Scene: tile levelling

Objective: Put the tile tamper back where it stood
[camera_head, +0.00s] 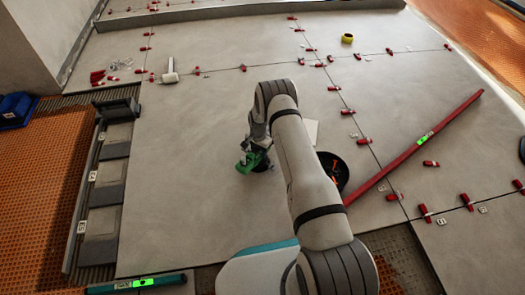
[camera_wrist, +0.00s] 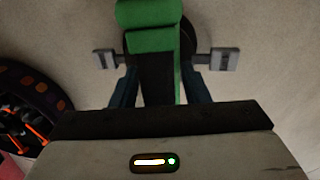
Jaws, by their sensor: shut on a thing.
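The tile tamper (camera_head: 245,165) shows green with a dark part at its lower right, over the large grey tiles in the middle of the head view. My gripper (camera_head: 258,148) is shut on it; my arm reaches in from the lower right. In the wrist view the tamper's green body (camera_wrist: 150,38) lies between the two fingers of my gripper (camera_wrist: 158,78), with a dark round part behind it. I cannot tell whether the tamper touches the tile.
A long red level (camera_head: 450,116) lies farther right. A white mallet (camera_head: 170,73) and red wedges lie farther back. Left tiles are clear.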

